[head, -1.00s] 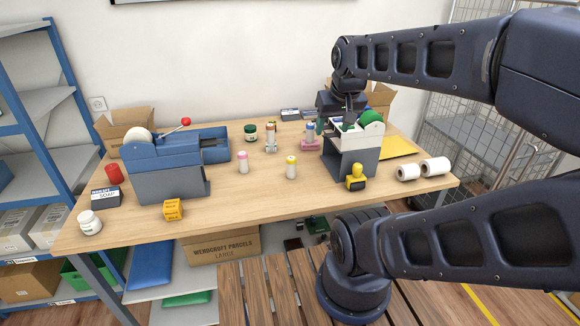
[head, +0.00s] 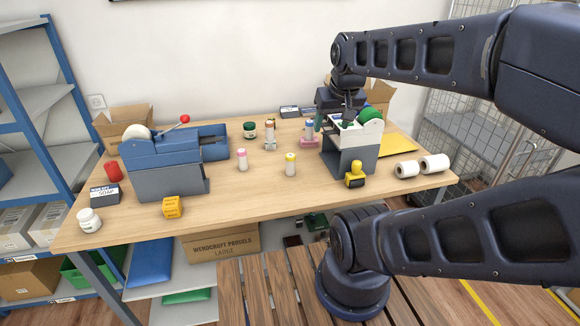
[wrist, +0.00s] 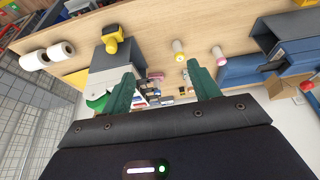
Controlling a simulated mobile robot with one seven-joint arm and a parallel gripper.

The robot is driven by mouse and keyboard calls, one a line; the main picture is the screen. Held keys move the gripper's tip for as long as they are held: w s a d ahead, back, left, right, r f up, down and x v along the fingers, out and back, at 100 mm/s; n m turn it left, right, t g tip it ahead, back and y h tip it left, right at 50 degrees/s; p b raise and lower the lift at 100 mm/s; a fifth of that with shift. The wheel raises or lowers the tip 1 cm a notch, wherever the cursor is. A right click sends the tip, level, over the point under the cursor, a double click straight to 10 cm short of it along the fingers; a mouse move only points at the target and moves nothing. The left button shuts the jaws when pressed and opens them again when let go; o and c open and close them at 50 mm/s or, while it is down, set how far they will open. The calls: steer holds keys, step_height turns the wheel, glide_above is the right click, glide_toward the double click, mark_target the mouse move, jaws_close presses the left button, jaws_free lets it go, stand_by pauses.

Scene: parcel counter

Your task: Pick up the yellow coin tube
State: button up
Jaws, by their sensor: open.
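The yellow coin tube (head: 290,166), a pale tube with a yellow cap, stands upright on the table, right of the middle. In the wrist view the yellow coin tube (wrist: 179,48) shows beyond and between my fingertips. My gripper (head: 335,120) is open and empty, high over the right part of the table, right of and behind the tube. Its green fingers show wide apart in the wrist view (wrist: 158,76). Nothing touches the tube.
A pink-capped tube (head: 242,160) stands left of it. A grey and white machine (head: 350,150) and a yellow-handled stamp (head: 355,175) stand to its right. A blue dispenser (head: 165,160) is at the left. The table in front of the tube is clear.

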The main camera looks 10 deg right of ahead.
steer(key=m+g, duration=0.5)
steer(key=m, duration=1.2)
glide_above(290, 164)
steer(key=w, duration=0.2)
steer(key=f, duration=1.8)
steer(key=shift+s+d+f, duration=0.15)
steer(key=shift+s+d, duration=0.1)
steer(key=shift+w+f, duration=0.1)
steer(key=shift+f, duration=5.5)
steer(key=c, duration=1.2)
